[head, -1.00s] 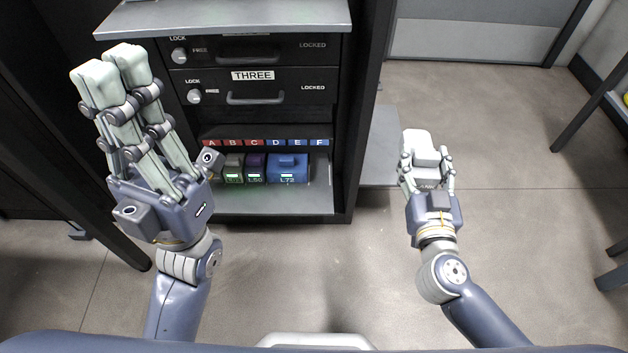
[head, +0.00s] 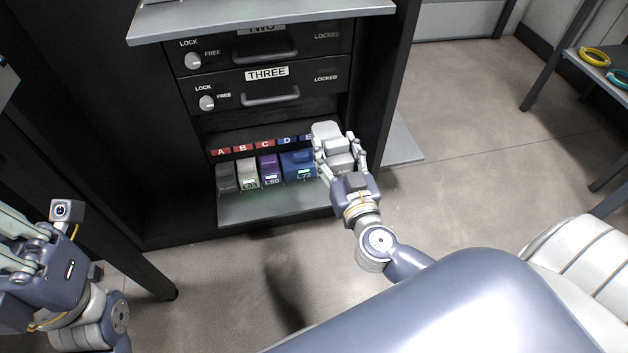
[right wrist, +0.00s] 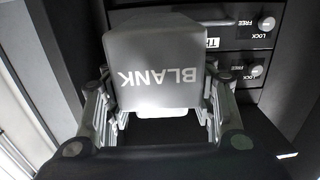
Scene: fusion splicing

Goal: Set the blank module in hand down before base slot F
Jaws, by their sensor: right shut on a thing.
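My right gripper (head: 340,160) is shut on the grey blank module (head: 327,132) at the right end of the base row, in front of the label F position. The module hides label F and slot F in the head view. In the right wrist view, the blank module (right wrist: 155,65) sits between the fingers, with "BLANK" upside down on its face. I cannot tell whether it touches the base shelf (head: 270,207).
Several modules stand on the shelf under labels A to E, with the wide blue module (head: 298,165) directly left of my right gripper. Drawer THREE (head: 267,88) is above, and the cabinet's right side wall (head: 385,90) is close to the right. The floor in front is clear.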

